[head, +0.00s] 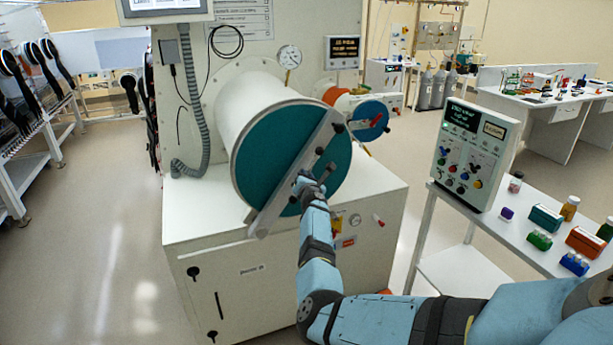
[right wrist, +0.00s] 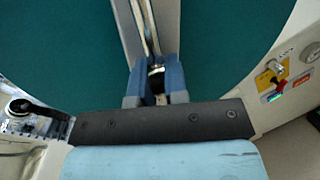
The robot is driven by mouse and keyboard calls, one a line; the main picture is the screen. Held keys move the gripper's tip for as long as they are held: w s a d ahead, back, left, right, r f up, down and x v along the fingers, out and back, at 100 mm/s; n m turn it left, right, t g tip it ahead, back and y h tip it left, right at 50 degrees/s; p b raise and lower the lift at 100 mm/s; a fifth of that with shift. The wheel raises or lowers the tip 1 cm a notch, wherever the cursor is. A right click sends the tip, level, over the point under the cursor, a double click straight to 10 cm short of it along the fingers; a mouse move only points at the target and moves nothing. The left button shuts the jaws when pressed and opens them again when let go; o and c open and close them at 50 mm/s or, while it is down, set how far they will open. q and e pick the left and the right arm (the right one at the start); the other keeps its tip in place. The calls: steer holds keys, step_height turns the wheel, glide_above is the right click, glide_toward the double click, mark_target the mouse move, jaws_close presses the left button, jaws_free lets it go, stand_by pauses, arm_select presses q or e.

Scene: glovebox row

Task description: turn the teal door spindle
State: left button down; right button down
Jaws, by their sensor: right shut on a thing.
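The teal door (head: 268,160) is the round end of a large white cylinder. A pale metal bar (head: 275,208) crosses it on a slant, upper right to lower left. The teal door spindle (head: 327,170) stands out near the middle of the bar, with a dark handle. My right gripper (head: 309,182) is at it, shut on the spindle, and partly hides it. In the right wrist view the gripper (right wrist: 157,84) is in front of the bar (right wrist: 135,30) and the teal face; the part between the fingers is mostly hidden. My left gripper is not in view.
A gauge (head: 289,57) is above. A control box (head: 470,152) and several small bottles and racks stand on a white table (head: 490,222) at right. Floor at left is clear.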

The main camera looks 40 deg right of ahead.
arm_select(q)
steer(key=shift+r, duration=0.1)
arm_select(e)
steer(key=shift+d+r, duration=0.2)
steer(key=shift+r, duration=0.05)
steer(key=c, duration=1.1)
jaws_free()
steer(key=shift+c, duration=0.2)
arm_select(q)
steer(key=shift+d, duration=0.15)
arm_select(e)
steer(key=shift+f, duration=0.25)
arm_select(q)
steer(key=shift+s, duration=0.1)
arm_select(e)
steer(key=shift+a, duration=0.2)
